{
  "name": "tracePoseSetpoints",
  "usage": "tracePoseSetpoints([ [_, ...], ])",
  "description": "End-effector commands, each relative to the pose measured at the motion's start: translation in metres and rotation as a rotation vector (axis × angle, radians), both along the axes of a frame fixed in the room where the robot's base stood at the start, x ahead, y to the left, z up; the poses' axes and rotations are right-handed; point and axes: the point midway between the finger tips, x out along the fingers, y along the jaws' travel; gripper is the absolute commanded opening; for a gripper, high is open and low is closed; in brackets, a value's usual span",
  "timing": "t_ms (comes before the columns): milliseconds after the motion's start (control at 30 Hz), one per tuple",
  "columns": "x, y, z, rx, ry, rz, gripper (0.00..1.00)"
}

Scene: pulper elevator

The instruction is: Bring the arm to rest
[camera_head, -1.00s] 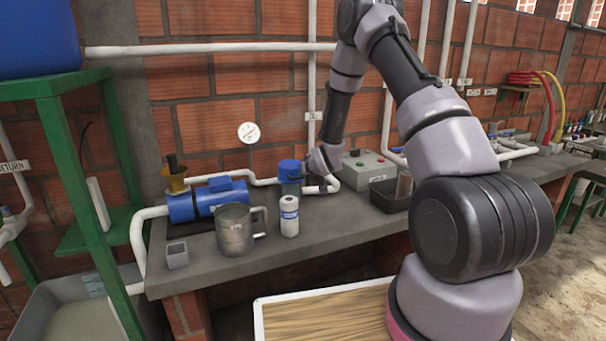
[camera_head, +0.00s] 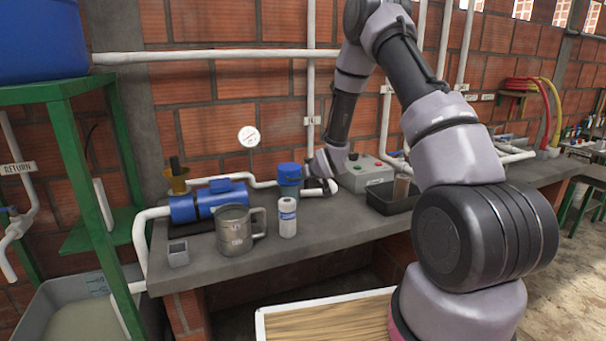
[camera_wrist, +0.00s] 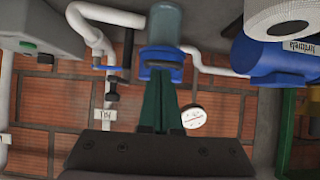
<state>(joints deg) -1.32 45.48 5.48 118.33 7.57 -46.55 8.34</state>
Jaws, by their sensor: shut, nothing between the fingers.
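My arm reaches over the workbench (camera_head: 330,232), with the elbow raised high and the forearm sloping down. My gripper (camera_head: 310,189) is low over the bench, just right of a blue-capped filter housing (camera_head: 289,176), and the bottle partly hides the space near it. In the wrist view the dark green fingers of my gripper (camera_wrist: 161,76) lie together, shut and empty. They point at the blue collar of the filter housing (camera_wrist: 164,27). I cannot tell whether the tips touch it.
A metal mug (camera_head: 234,231), a white bottle (camera_head: 287,218), a blue pump (camera_head: 208,203) and a small grey cup (camera_head: 178,254) stand left of my gripper. A control box (camera_head: 364,172) and black tray (camera_head: 392,198) stand right. White pipes (camera_head: 215,57) run along the brick wall.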

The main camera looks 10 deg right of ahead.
Motion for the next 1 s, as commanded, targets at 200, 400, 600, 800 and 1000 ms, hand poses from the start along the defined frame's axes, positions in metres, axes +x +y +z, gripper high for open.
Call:
tracePoseSetpoints([
  [200,-0.032,-0.006,-0.021,0.001,0.002,-0.001,0.0],
  [400,-0.045,-0.01,-0.026,0.001,-0.001,-0.003,0.0],
  [600,-0.046,-0.021,0.025,0.006,0.02,-0.046,0.0],
  [800,-0.07,-0.04,0.116,0.032,0.085,-0.132,0.0],
  [1000,-0.119,-0.055,0.197,0.075,0.155,-0.211,0.0],
])
